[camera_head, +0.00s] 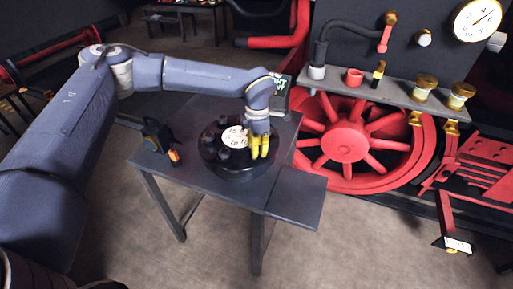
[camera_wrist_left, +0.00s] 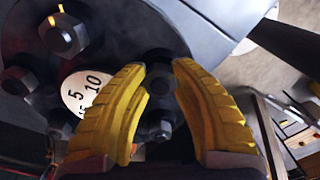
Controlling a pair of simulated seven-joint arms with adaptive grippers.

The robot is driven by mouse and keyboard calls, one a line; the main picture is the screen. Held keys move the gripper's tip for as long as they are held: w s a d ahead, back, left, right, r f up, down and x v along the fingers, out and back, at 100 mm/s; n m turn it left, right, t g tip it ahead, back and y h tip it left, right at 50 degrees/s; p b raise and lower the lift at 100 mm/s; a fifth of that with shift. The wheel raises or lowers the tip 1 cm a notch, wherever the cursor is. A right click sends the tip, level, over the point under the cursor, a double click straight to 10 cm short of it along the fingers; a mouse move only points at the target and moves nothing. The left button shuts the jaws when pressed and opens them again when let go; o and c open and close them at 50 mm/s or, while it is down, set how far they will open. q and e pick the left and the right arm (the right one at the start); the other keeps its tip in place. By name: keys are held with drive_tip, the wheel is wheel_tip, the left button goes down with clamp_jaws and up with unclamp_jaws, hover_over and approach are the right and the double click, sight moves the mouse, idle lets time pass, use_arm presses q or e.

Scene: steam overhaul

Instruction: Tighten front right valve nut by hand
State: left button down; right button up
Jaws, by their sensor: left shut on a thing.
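A round black valve plate (camera_head: 238,173) lies on the dark table, with several dark nuts standing around a white dial (camera_head: 235,136). The dial also shows in the left wrist view (camera_wrist_left: 86,90), with numbers on it. My left gripper (camera_head: 260,150) points down over the plate's right side, its yellow fingers closed in around a dark nut (camera_wrist_left: 159,58). In the left wrist view the fingertips (camera_wrist_left: 160,68) lie on either side of this nut, and their contact is partly hidden. Another dark nut (camera_wrist_left: 40,84) stands left of the dial. My right gripper is out of view.
The dark table (camera_head: 195,180) has a lower side shelf (camera_head: 293,195) at its right. A small black and orange object (camera_head: 160,138) stands at the table's left. A red wheel (camera_head: 345,142) and a grey shelf (camera_head: 400,91) with brass fittings are behind, to the right.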

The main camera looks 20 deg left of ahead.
use_arm(q)
drive_tip(key=shift+w+d+r, duration=0.15)
drive_tip(key=shift+d+r, duration=0.05)
drive_tip(key=shift+d, duration=0.1)
drive_tip(key=c, duration=1.2)
unclamp_jaws()
drive_tip(key=shift+d, duration=0.1)
drive_tip(key=shift+o, duration=0.9)
drive_tip(key=shift+a+f, duration=0.1)
drive_tip(key=shift+a, duration=0.1)
wheel_tip(320, 180, up, 12)
drive_tip(key=shift+f, duration=0.1)
